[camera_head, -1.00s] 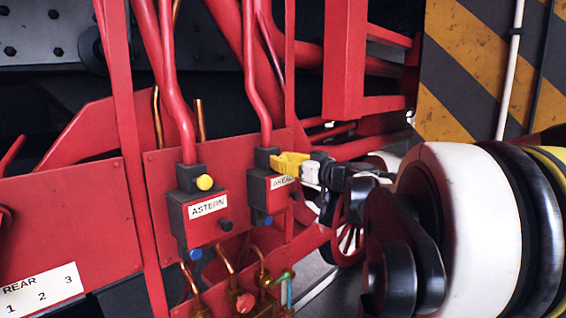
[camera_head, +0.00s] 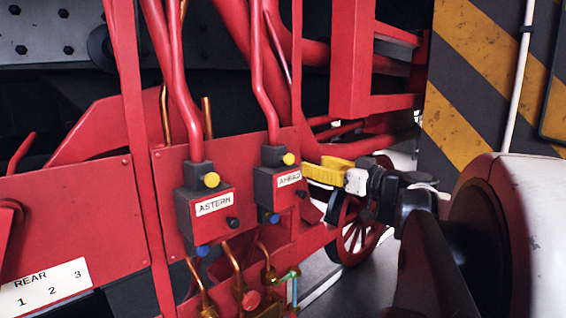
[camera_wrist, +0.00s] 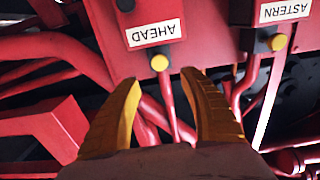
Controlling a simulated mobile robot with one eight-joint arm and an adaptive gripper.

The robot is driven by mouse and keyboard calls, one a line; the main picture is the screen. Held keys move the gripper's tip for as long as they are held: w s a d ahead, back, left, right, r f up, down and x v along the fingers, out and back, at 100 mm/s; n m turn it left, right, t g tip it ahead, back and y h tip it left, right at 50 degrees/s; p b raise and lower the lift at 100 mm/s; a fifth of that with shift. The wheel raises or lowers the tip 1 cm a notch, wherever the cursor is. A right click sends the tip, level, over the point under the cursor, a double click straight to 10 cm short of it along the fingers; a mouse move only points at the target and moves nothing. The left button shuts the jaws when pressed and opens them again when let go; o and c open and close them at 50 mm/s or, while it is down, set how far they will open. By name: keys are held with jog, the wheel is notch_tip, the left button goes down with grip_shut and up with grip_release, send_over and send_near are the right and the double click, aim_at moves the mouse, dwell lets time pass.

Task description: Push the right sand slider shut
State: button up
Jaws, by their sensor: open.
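The right sand slider box (camera_head: 277,183), labelled AHEAD, is dark with a red front. Its yellow knob (camera_head: 289,159) is at the upper end and a blue knob (camera_head: 274,218) at the lower end. My gripper (camera_head: 309,167) has yellow fingers and is just right of the box, apart from the yellow knob in the head view. In the wrist view the label is upside down, and the yellow knob (camera_wrist: 160,62) shows just beyond and between the open fingertips (camera_wrist: 160,78). Nothing is between the fingers.
The ASTERN box (camera_head: 208,209) is mounted to the left with its own yellow and blue knobs. Red pipes (camera_head: 262,80) rise above both boxes. Copper pipes and brass fittings (camera_head: 265,305) lie below. A spoked red wheel (camera_head: 355,230) stands behind my arm.

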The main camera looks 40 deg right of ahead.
jog(key=shift+s+d, duration=0.1)
jog(key=shift+s, duration=0.6)
jog(key=c, duration=0.5)
jog(key=shift+s+f+m, duration=0.1)
jog(key=shift+f+m, duration=0.05)
jog(key=shift+m, duration=0.25)
jog(key=c, duration=0.6)
jog(key=shift+s+d+f+m+b, duration=0.15)
jog(key=shift+m+b, duration=0.1)
jog(key=shift+m, duration=0.2)
jog(key=shift+s+a+m+b, duration=0.1)
jog(key=shift+m+b, duration=0.15)
jog(key=shift+m, duration=0.2)
grip_shut()
jog(key=m+b, duration=0.4)
jog(key=m, duration=1.1)
send_near(281, 157)
jog(key=shift+t, duration=0.3)
jog(key=w+p, duration=0.1)
jog(key=w+d+f+p, duration=0.1)
jog(key=w, duration=0.1)
jog(key=w+p, duration=0.1)
jog(key=w, duration=0.1)
jog(key=shift+w+d+f+p, duration=0.15)
jog(key=shift+w+f+p, duration=0.1)
jog(key=shift+p, duration=0.15)
